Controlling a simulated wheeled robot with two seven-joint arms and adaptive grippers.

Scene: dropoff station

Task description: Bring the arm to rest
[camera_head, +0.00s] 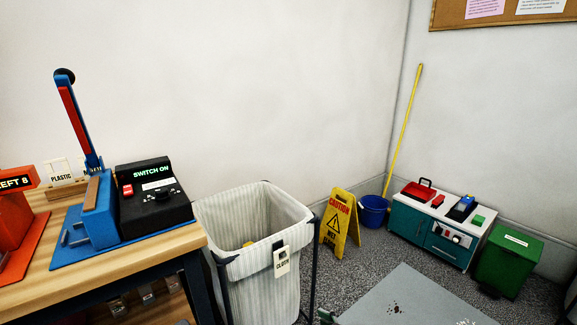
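Neither of my grippers shows in the head view, so I cannot see whether they are open, shut or holding anything. My arms do not show clearly either. On the wooden table (130,262) at the left stands a blue press (98,215) with its red and blue lever (73,115) raised. Beside it is a black control box (153,200) whose green display reads "SWITCH ON".
A striped cloth bin (255,275) tagged "CLOTH" stands right of the table. A yellow caution sign (340,222), blue bucket (373,211), teal cabinet (433,235) and green bin (508,264) stand farther right. A grey flat surface (415,295) lies at the bottom.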

